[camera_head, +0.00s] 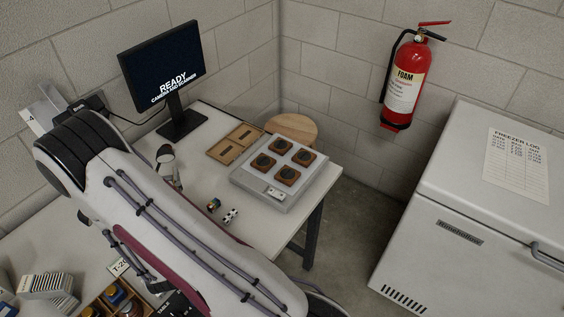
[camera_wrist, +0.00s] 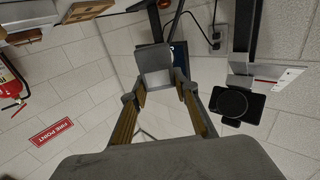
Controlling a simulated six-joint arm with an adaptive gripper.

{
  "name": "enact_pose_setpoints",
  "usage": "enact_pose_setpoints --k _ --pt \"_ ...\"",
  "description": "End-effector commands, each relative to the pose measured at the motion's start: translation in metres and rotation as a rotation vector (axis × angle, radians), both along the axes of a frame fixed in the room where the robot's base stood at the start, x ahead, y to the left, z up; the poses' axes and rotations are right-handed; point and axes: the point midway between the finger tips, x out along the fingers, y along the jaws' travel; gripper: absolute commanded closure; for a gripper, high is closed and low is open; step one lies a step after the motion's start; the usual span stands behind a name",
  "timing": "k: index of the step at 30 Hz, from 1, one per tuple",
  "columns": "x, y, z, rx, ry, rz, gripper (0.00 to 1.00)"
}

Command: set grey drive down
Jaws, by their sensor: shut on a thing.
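In the wrist view my gripper (camera_wrist: 160,92) has its two fingers apart with a grey, flat-faced block between the tips. This block, which I take to be the grey drive (camera_wrist: 156,67), is held off any surface that I can make out. In the head view my own arm covers the gripper and the drive. The white table (camera_head: 262,232) runs along the wall beneath my arm. A low grey tray (camera_head: 241,178) with several brown squares bearing dark round pieces sits at its right end.
A monitor (camera_head: 160,62) stands at the back of the table, beside a slotted wooden board (camera_head: 226,149). A small coloured cube (camera_head: 213,204) and a white dotted block (camera_head: 231,215) lie near my arm. A wooden box (camera_head: 97,304) stands at front left. Bare table shows left of the tray.

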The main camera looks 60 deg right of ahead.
Motion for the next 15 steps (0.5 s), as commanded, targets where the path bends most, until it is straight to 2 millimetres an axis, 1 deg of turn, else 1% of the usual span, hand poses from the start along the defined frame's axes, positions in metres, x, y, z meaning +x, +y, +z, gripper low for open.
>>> enact_pose_setpoints --k 1,3,15 --pt "0.001 -0.012 0.003 0.0 -0.003 -0.018 0.93" --pt "0.001 -0.026 0.007 -0.001 -0.004 -0.037 0.93" --pt "0.005 -0.098 0.022 -0.001 -0.004 -0.104 0.93"
